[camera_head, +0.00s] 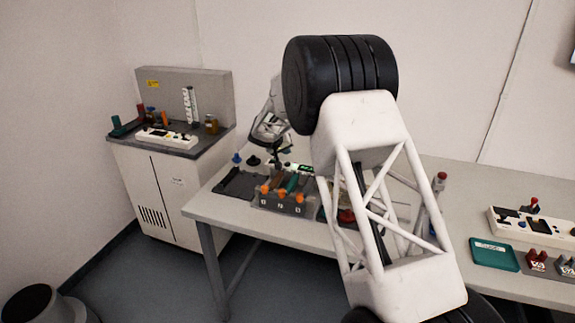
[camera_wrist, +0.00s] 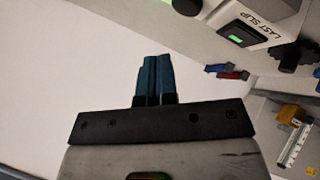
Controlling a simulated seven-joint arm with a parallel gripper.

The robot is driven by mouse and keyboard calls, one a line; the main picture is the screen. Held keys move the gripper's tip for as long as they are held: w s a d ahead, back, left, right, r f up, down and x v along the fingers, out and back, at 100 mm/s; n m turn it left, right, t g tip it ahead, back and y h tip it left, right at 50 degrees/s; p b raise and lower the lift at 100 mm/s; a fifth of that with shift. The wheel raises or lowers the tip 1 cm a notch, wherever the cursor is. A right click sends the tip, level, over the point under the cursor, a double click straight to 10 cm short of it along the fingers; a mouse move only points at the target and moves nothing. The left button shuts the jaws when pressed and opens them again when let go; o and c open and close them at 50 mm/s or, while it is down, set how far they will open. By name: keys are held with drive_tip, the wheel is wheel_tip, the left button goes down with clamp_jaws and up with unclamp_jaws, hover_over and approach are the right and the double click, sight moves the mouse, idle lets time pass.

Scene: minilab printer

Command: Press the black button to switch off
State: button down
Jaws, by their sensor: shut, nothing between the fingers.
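In the head view a round black button-like cap (camera_head: 253,161) stands at the back left of the long table, beside a blue one (camera_head: 236,159). In the wrist view a dark round knob (camera_wrist: 288,56) shows at the upper right, beside a white unit (camera_wrist: 262,20) marked "LAST SLIP" with a green-lit dark window. I cannot tell which of these dark parts is the button. My gripper (camera_head: 278,148) is over the back left of the table, partly hidden by other parts. In the wrist view its blue fingertips (camera_wrist: 154,58) are together, empty, and apart from the unit.
A grey block with orange-tipped levers (camera_head: 283,200) stands in front of my gripper on the table (camera_head: 215,207). A dark tray (camera_head: 240,184) lies left of it. A cabinet (camera_head: 165,195) with small items stands at the left. A green tray (camera_head: 494,255) is at the right.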

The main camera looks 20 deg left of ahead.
sight(286, 163)
drive_tip(key=shift+f, duration=1.3)
drive_tip(key=shift+f, duration=0.85)
idle(2.4)
drive_tip(key=shift+r, duration=0.8)
drive_tip(key=shift+r, duration=0.2)
drive_tip(key=shift+r, duration=2.35)
